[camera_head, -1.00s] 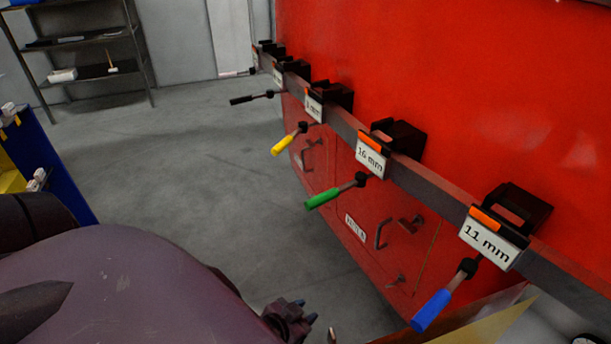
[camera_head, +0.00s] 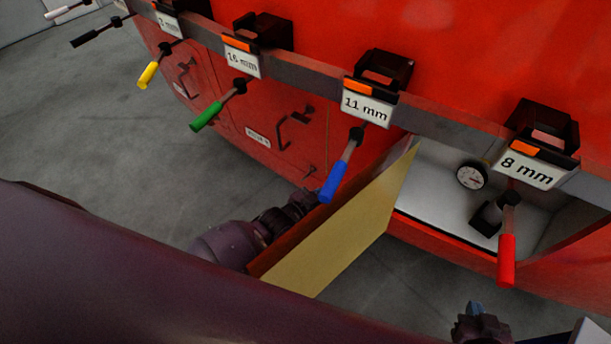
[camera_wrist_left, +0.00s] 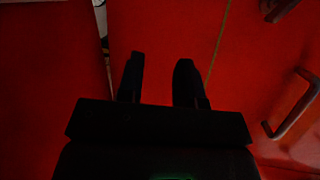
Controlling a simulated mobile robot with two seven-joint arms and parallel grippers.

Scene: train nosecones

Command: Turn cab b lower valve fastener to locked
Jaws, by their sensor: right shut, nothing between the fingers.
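An open compartment (camera_head: 432,185) in the red body holds a round white gauge (camera_head: 472,176) and a dark block-like part (camera_head: 486,217), partly behind a hanging red-handled tool. I cannot tell whether this part is the lower valve fastener or how it is turned. My right gripper (camera_head: 474,309) is shut and empty at the bottom edge of the head view, below the compartment. My left gripper (camera_head: 308,200) is beside the open door. The left wrist view shows its two fingers (camera_wrist_left: 160,78) apart, with nothing between them, facing red panels.
The open door (camera_head: 345,230) sticks out left of the compartment. A grey rail (camera_head: 310,82) carries labelled tool holders, with blue (camera_head: 336,182), red (camera_head: 507,260), green (camera_head: 206,116) and yellow (camera_head: 147,74) handles hanging outward. Grey floor (camera_head: 90,120) is clear at left.

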